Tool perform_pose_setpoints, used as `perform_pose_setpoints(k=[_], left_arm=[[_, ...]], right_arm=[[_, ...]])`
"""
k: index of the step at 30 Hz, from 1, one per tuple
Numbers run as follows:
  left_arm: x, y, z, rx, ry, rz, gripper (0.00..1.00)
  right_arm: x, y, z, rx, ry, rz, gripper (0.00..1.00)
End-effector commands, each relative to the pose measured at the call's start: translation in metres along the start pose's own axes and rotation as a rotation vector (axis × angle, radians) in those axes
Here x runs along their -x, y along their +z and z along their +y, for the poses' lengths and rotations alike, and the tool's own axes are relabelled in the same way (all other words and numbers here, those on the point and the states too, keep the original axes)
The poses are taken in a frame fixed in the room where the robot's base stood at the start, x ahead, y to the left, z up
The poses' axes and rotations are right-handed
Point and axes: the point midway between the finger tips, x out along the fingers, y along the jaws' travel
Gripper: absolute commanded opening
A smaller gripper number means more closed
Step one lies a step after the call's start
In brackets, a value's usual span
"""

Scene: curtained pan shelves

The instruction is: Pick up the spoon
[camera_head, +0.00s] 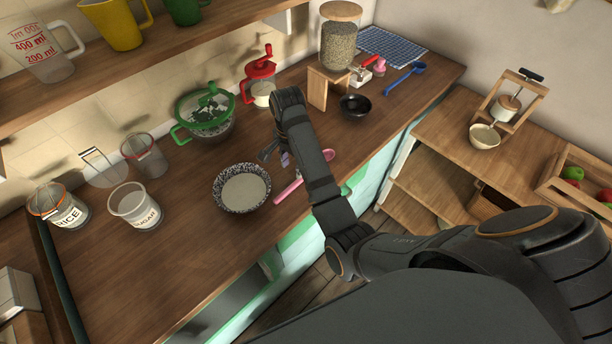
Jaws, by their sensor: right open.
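A pink spoon-like utensil (288,190) lies on the wooden counter, right of a speckled bowl. My right arm crosses over its middle and hides part of it; its other end shows at the arm's right side. My right gripper (272,156) is open over the counter, just above and left of the pink utensil in the picture. Its fingers are small and partly hidden by the arm, and nothing shows clearly between them. A blue spoon or scoop (405,78) lies at the counter's far right end. My left gripper is out of view.
The speckled bowl (242,188) with pale contents stands close to the gripper. Canisters (135,205) stand left.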

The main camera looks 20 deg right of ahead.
Motion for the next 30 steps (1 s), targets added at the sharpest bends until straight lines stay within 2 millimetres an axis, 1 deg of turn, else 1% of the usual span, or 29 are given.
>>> perform_pose_setpoints(k=[1,6,8,12,14,17,21,25,30], left_arm=[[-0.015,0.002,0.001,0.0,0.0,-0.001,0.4],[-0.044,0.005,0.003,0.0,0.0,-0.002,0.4],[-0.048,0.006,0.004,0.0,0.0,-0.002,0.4],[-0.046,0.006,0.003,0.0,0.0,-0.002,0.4],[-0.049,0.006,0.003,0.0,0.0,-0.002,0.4],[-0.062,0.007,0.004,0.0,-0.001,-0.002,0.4],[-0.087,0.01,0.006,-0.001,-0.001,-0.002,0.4],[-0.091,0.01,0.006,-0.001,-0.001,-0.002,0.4],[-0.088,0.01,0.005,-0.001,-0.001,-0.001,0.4]], right_arm=[[-0.015,0.0,0.0,0.0,0.001,0.0,0.44],[-0.044,0.0,0.0,0.001,0.0,0.001,0.44],[-0.048,0.0,0.0,0.001,-0.001,0.001,0.44],[-0.046,0.0,0.0,0.002,-0.001,0.001,0.44],[-0.05,0.0,-0.001,0.002,-0.001,0.001,0.44],[-0.062,-0.001,-0.002,0.002,0.0,0.001,0.44],[-0.086,-0.001,-0.005,0.002,-0.001,0.001,0.44],[-0.099,-0.001,-0.004,0.002,0.0,0.0,0.44],[-0.097,-0.001,-0.004,0.002,-0.001,0.001,0.44]])
